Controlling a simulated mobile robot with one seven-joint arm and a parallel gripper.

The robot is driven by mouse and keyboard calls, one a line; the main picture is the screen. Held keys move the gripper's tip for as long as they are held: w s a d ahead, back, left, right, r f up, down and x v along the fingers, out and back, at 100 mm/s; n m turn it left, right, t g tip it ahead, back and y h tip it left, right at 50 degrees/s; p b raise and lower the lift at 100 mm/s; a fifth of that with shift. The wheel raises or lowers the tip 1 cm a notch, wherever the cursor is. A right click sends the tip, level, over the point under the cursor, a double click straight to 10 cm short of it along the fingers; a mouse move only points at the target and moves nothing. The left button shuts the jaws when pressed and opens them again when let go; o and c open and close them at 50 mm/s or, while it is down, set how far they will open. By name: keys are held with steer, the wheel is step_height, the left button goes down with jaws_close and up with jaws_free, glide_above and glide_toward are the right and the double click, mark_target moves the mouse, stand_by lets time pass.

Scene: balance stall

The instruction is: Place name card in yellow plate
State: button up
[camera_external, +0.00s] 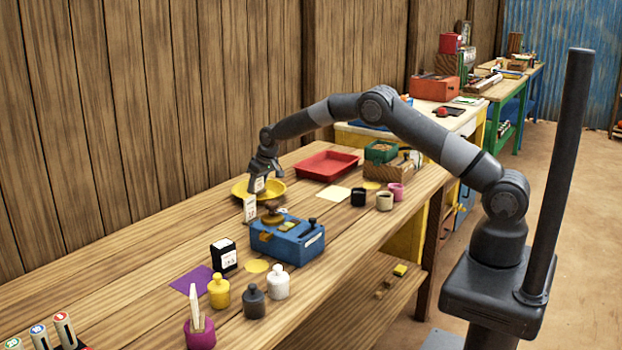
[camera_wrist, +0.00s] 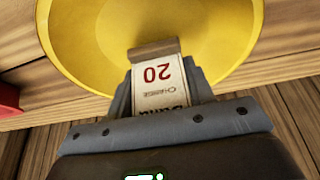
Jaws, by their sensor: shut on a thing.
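My gripper (camera_external: 262,176) is shut on the name card (camera_wrist: 158,85), a white card with a red "20", dark lettering and a brown strip at its far end. The card also shows small between the fingers in the external view (camera_external: 260,185). The fingers (camera_wrist: 160,98) press on both sides of it. The yellow plate (camera_external: 279,190) lies under my gripper near the wooden wall. In the wrist view the plate (camera_wrist: 75,45) fills the top, and the card's brown end overlaps its near part. I cannot tell whether the card touches the plate.
Another white card (camera_external: 250,208) stands just in front of the plate, near a blue scale (camera_external: 290,240) with a brown knob. A red tray (camera_external: 327,166) lies to the right. Bottles (camera_external: 278,283) and a purple mat (camera_external: 192,281) are at the front.

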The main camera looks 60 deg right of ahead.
steer(key=shift+f, duration=0.1)
steer(key=o, duration=1)
steer(key=shift+o, duration=0.2)
step_height(320, 180, up, 6)
steer(key=shift+f, duration=0.1)
steer(key=shift+r, duration=0.6)
